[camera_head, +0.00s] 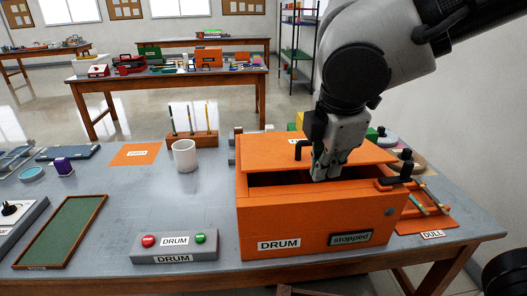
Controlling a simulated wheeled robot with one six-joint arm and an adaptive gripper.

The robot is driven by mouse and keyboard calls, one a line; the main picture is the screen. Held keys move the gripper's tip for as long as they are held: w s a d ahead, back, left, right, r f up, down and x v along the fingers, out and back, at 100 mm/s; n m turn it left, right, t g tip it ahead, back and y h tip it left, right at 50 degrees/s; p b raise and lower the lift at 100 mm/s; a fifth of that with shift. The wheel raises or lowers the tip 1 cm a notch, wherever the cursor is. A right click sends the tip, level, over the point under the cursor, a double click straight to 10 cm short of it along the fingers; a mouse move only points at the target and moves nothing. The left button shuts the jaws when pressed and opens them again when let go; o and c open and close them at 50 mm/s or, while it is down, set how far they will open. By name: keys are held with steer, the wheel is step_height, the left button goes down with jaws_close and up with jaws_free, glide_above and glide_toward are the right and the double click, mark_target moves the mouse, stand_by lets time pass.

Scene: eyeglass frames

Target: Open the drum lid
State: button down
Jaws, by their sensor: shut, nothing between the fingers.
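The orange drum box (290,222) stands at the front right of the table, with a "DRUM" label and a "stopped" display (351,238) on its front. Its flat orange lid (265,150) covers the back part of the top. A dark gap shows along the front, so the inside is partly exposed; I cannot tell whether the lid is slid back or tilted. A black handle (299,149) stands on the lid. My gripper (320,176) is shut and empty, pointing down at the lid's front edge and the gap, right of the handle. Whether it touches the lid is unclear.
A grey control box (174,246) with red and green buttons lies left of the drum. A white cup (185,156) and a wooden holder (193,141) with upright sticks stand behind. A black clamp-like part (397,181) is at the drum's right.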

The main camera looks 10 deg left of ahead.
steer(key=a+r+n+t+y, duration=0.1)
steer(key=a+r+n+t, duration=0.15)
steer(key=a+n, duration=1.1)
steer(key=w+f+n, duration=0.1)
steer(key=f, duration=0.1)
steer(key=w+d+f+n, duration=0.1)
steer(key=w+f, duration=0.1)
steer(key=f, duration=0.1)
steer(key=w+f+n, duration=0.1)
steer(key=f, duration=0.2)
steer(key=shift+w+d+f, duration=0.1)
steer(key=shift+w+d, duration=0.15)
steer(key=shift+w, duration=0.05)
steer(key=shift+w+a+r, duration=0.1)
steer(key=shift+w+r, duration=0.15)
steer(key=shift+r, duration=0.4)
steer(key=shift+w+a+r, duration=0.1)
steer(key=shift+w+r, duration=0.15)
steer(key=shift+r, duration=0.35)
steer(key=shift+w+a+r, duration=0.1)
steer(key=shift+w+r, duration=0.15)
steer(key=shift+r, duration=0.4)
steer(key=shift+r+g, duration=0.15)
steer(key=shift+g, duration=0.1)
